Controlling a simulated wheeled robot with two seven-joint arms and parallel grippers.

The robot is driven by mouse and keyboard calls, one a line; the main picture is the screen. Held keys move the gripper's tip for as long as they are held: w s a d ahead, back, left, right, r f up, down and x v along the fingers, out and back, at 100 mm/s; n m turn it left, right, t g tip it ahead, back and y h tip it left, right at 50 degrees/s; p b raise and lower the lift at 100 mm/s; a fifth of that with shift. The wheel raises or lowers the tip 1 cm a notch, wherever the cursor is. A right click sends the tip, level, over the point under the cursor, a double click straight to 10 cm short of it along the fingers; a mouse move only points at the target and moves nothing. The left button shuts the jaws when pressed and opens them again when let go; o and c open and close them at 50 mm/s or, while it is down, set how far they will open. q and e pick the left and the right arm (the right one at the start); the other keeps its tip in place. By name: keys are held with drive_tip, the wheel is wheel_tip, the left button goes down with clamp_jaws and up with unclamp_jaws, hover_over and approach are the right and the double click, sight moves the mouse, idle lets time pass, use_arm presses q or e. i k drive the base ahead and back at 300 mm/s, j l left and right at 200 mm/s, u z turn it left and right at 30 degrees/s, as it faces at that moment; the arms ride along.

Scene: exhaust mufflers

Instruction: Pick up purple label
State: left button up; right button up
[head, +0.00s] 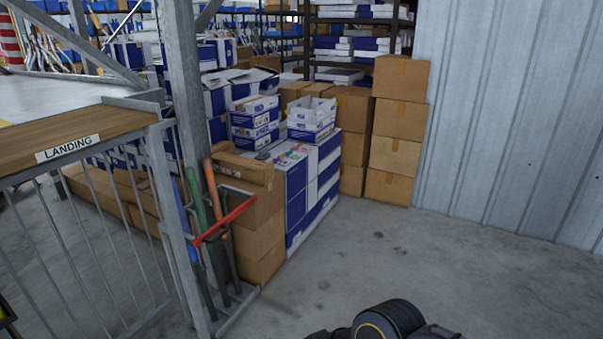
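I cannot make out a purple label in the head view. Small coloured spots (290,152), too small to identify, show on top of the blue and white box stack (312,185) in the middle. Neither of my grippers can be seen. Only a dark rounded part of my own body shows at the bottom edge, right of centre.
A metal railing (95,235) with a wooden top marked LANDING (68,148) and a steel post block the left. Brown cartons (396,130) stand by the corrugated wall (510,110). The concrete floor (430,255) at centre right is clear.

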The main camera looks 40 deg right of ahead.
sight(277, 160)
drive_tip(key=z, duration=0.95)
drive_tip(key=i+l+z, duration=0.15)
drive_tip(key=i, duration=1.3)
drive_tip(key=i+l+z, duration=0.15)
drive_tip(key=i, duration=1.3)
